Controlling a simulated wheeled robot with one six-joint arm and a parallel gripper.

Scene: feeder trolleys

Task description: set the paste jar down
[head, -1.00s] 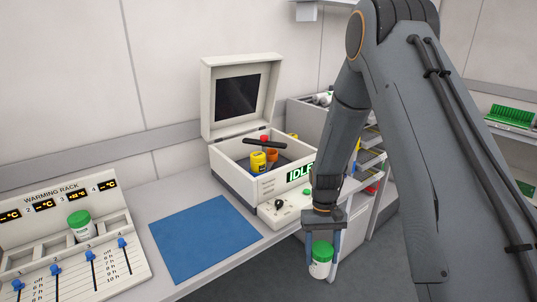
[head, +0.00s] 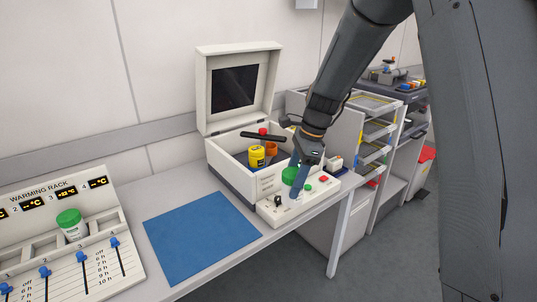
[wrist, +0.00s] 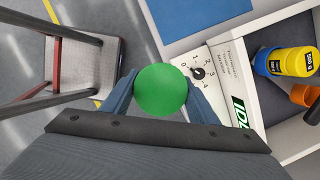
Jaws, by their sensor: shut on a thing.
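The paste jar (head: 290,176) shows as a green lid in the head view, partly hidden by my gripper (head: 298,182). In the wrist view the round green lid of the jar (wrist: 161,90) sits between the two blue fingers of my gripper (wrist: 162,98). The gripper is shut on it. The jar is over or in front of the control panel of the white open-lidded machine (head: 228,180). I cannot tell its height above the panel. A second green-lidded white jar (head: 72,226) stands in a slot of the warming rack (head: 45,190).
A blue mat (head: 202,236) lies bare on the bench. The open machine holds a yellow jar (head: 257,157) and an orange one (head: 271,149). The control panel has a knob (head: 278,199) and a red button (head: 324,179). Shelving (head: 375,130) stands to the right.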

